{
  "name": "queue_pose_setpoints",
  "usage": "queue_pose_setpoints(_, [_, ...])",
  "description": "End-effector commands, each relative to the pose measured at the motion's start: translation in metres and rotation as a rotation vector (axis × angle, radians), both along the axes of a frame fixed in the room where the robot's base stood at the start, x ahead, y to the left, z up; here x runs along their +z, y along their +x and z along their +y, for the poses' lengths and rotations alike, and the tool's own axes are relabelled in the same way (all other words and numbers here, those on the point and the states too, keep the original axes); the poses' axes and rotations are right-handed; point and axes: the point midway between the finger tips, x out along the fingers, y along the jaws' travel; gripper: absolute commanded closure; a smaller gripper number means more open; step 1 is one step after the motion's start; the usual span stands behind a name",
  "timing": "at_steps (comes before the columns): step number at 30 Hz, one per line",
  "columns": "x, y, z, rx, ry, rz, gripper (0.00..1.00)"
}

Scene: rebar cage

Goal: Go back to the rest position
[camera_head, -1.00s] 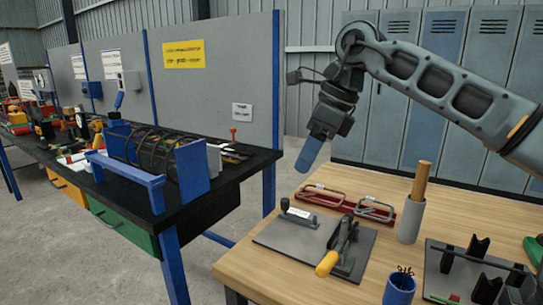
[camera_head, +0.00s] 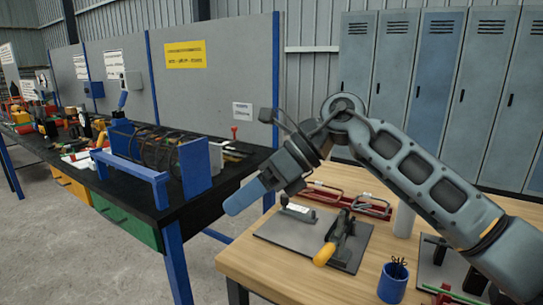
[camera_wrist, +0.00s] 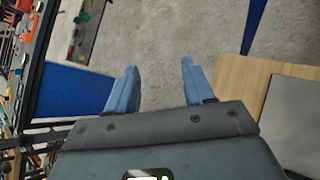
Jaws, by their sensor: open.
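My gripper (camera_head: 243,197) reaches left from my arm, above the gap between the wooden table and the black workbench. In the wrist view its two blue fingers (camera_wrist: 158,82) are apart, with only grey floor showing between them. It is open and empty. The rebar cage (camera_head: 158,150) lies on the black workbench between blue end supports (camera_head: 195,168), to the left of my gripper and apart from it.
The wooden table (camera_head: 255,262) carries a grey plate (camera_head: 275,232) with a yellow-handled clamp (camera_head: 325,254), a red rack (camera_head: 352,205) and a blue cup (camera_head: 393,282). The black workbench (camera_head: 140,212) stands left. Lockers (camera_head: 436,80) stand behind.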

Motion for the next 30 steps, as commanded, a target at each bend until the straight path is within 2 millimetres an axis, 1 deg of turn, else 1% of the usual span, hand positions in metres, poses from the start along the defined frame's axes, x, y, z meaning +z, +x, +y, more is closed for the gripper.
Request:
queue_pose_setpoints(1, [-0.005,-0.015,0.014,0.009,0.077,0.048,0.48])
queue_pose_setpoints(3, [-0.005,-0.035,0.030,0.013,0.194,0.117,0.48])
queue_pose_setpoints(6, [-0.002,-0.061,0.049,0.012,0.359,0.220,0.48])
queue_pose_setpoints(9, [0.004,-0.084,0.059,0.000,0.515,0.330,0.48])
queue_pose_setpoints(13, [0.012,-0.110,0.064,-0.028,0.712,0.477,0.48])
queue_pose_setpoints(16, [0.017,-0.126,0.061,-0.058,0.854,0.594,0.48])
queue_pose_setpoints(20, [0.020,-0.144,0.049,-0.111,1.030,0.751,0.48])
queue_pose_setpoints(26, [0.013,-0.165,0.018,-0.217,1.278,0.995,0.48])
queue_pose_setpoints(30, [-0.001,-0.180,-0.010,-0.308,1.433,1.166,0.48])
